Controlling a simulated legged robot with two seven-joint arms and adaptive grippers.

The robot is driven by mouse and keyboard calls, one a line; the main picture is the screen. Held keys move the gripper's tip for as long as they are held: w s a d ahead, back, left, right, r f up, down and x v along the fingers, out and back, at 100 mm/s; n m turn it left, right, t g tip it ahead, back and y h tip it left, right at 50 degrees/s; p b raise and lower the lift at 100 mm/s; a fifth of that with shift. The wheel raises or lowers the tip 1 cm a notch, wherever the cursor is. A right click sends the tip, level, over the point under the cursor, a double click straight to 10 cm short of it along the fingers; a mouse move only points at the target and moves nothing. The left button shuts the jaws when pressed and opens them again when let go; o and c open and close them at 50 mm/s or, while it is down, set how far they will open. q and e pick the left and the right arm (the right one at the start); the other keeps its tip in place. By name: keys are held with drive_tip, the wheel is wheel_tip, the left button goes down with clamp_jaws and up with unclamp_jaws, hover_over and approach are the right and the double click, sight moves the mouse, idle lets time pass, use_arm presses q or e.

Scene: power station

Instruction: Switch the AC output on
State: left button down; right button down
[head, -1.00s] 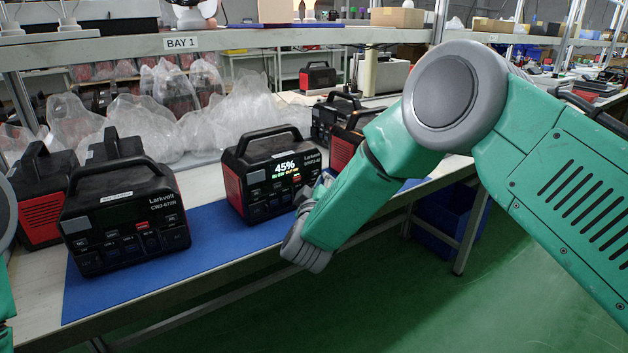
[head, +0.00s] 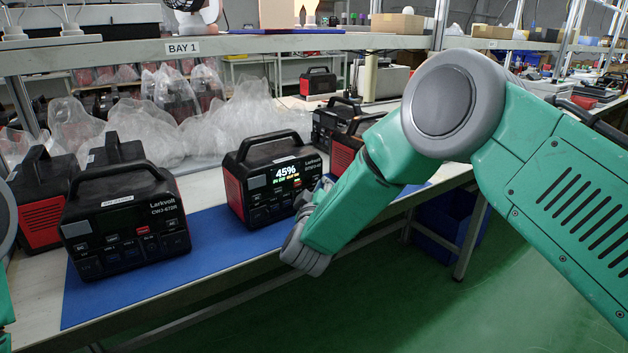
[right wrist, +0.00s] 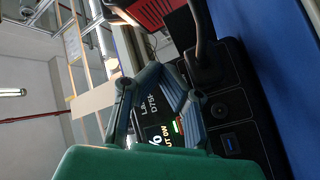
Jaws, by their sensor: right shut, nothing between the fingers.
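A black and red power station (head: 275,178) stands upright on the blue mat. Its lit screen (head: 286,171) reads 45%, with port and button labels below that are too small to read. My right gripper (head: 318,193) is at the lower right of its front, partly hidden by my forearm. In the right wrist view the shut fingers (right wrist: 163,77) are empty in front of the panel; I cannot tell whether they touch it. There the screen (right wrist: 158,137) ends in "OUT 0W". A black plug with a cord (right wrist: 205,68) sits on the panel. My left gripper is not in view.
A second station (head: 125,222), marked Larkvolt with a dark screen, stands left on the blue mat (head: 215,245). More stations stand behind it and to the right of the lit one. Clear plastic bags (head: 240,118) lie behind. A shelf labelled BAY 1 (head: 183,47) spans above.

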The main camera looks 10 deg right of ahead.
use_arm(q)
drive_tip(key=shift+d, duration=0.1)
use_arm(e)
drive_tip(key=shift+d, duration=0.15)
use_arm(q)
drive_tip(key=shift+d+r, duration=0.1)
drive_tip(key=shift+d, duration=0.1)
use_arm(e)
drive_tip(key=shift+d, duration=0.2)
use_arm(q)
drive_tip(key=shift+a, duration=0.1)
use_arm(e)
drive_tip(key=shift+a, duration=0.1)
drive_tip(key=shift+w+a, duration=0.3)
drive_tip(key=shift+a, duration=0.15)
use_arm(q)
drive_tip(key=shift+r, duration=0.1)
use_arm(e)
drive_tip(key=shift+d, duration=0.15)
drive_tip(key=shift+w, duration=0.35)
drive_tip(key=shift+s+r, duration=0.1)
use_arm(q)
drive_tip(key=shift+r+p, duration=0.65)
drive_tip(key=shift+p, duration=0.1)
use_arm(e)
drive_tip(key=shift+s+d, duration=0.25)
drive_tip(key=shift+s, duration=0.4)
